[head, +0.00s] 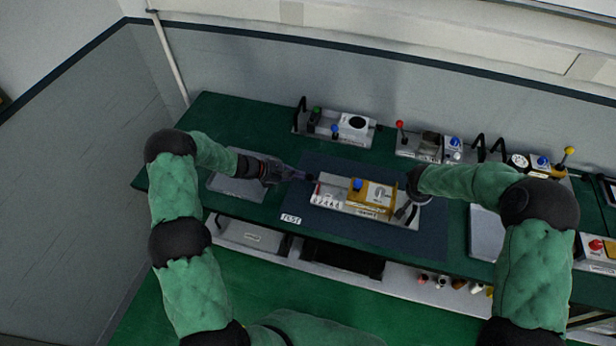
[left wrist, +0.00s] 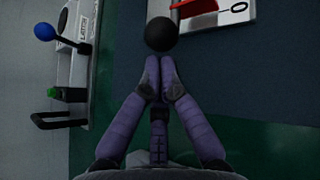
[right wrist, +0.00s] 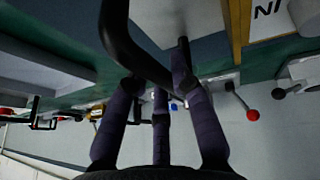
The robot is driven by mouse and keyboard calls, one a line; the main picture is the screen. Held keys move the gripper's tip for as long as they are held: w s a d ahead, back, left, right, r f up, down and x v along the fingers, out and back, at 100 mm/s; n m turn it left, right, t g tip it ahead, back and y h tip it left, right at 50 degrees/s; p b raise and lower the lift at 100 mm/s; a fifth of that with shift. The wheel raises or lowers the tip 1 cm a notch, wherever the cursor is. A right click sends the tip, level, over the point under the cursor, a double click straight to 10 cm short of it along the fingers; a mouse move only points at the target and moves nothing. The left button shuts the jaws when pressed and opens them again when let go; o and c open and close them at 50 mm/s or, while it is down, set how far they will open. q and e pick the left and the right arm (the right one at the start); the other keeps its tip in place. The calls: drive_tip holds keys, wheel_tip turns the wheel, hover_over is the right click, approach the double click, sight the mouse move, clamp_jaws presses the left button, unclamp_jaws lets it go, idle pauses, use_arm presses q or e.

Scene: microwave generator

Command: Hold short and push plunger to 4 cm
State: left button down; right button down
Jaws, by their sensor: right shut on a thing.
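The short is a pale metal unit (head: 338,205) with a printed scale, a tan block (head: 378,197) and a blue knob (head: 357,184) on top. It sits on the dark mat. A red pointer (head: 317,188) shows near its left end; it also shows in the left wrist view (left wrist: 186,5). The plunger's black ball knob (left wrist: 161,33) is at the left end. My left gripper (head: 300,176) has its fingertips together, right behind the ball, touching or nearly so. My right gripper (head: 404,211) is shut on the black handle (right wrist: 122,38) at the unit's right end.
Other units with coloured knobs stand along the back of the green bench (head: 225,115). A white label (head: 291,219) lies at the mat's front left. Grey plates (head: 238,187) flank the mat (head: 425,240). A shelf with small coloured parts is below.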

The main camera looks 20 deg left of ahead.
sight(307, 178)
use_arm(q)
drive_tip(key=shift+d, duration=0.3)
use_arm(e)
drive_tip(key=shift+s+f, duration=0.1)
drive_tip(key=shift+f, duration=0.1)
use_arm(q)
drive_tip(key=shift+d, duration=1.6)
use_arm(e)
drive_tip(key=shift+a+f, duration=0.1)
use_arm(q)
drive_tip(key=shift+d, duration=0.35)
drive_tip(key=shift+a+r, duration=1.35)
drive_tip(key=shift+r, duration=0.15)
use_arm(e)
drive_tip(key=shift+s, duration=0.1)
